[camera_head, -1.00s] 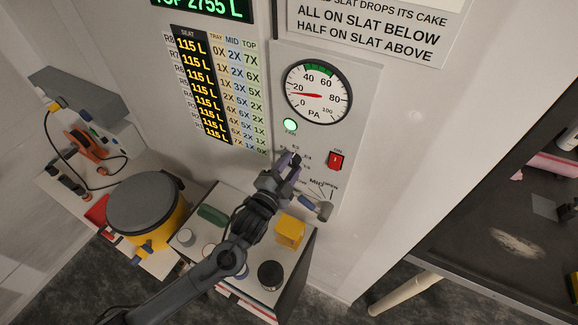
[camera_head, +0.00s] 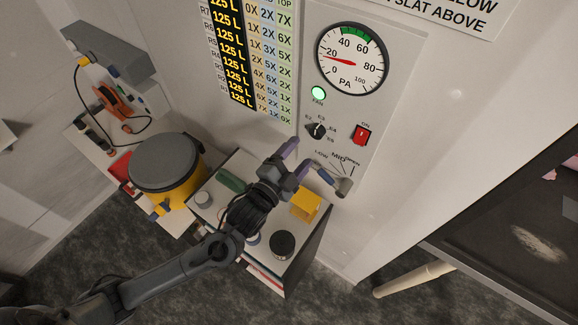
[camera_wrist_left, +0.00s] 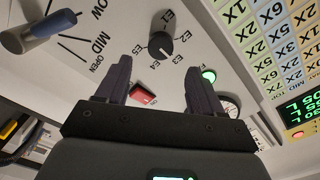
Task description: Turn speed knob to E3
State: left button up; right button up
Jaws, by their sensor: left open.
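The speed knob (camera_head: 316,130) is a small black dial on the grey wall panel, ringed by E labels, below the green lamp. It also shows in the left wrist view (camera_wrist_left: 160,46), beyond and between my fingers. I cannot tell surely which label its pointer faces. My left gripper (camera_head: 297,157) is open and empty, below and left of the knob, apart from it. Its two purple-grey fingers show in the left wrist view (camera_wrist_left: 157,70). My right gripper is not in view.
A red switch (camera_head: 361,134) sits right of the knob. A lever with a blue-grey grip (camera_head: 325,175) sticks out below it. A round gauge (camera_head: 350,58) is above. Below are a bench with a yellow block (camera_head: 305,206) and a grey-lidded yellow drum (camera_head: 165,165).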

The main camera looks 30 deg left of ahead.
pick_arm(q)
jog(key=shift+s+a+b, duration=0.2)
jog(key=shift+s+b, duration=0.1)
jog(key=shift+s, duration=1.55)
jog(key=s+a+f+n+g+y+p, duration=0.1)
jog(key=s+f+n+g+p, duration=0.2)
jog(key=s, duration=0.8)
jog(key=s+a+f+n+g+y+p, duration=0.1)
jog(key=s+a+f+n+g+p, duration=0.1)
jog(key=s+f+n+g+p, duration=0.2)
jog(key=s+n+g+p, duration=0.3)
jog(key=s+g, duration=0.4)
jog(key=shift+f+n, duration=0.15)
jog(key=shift+n, duration=0.15)
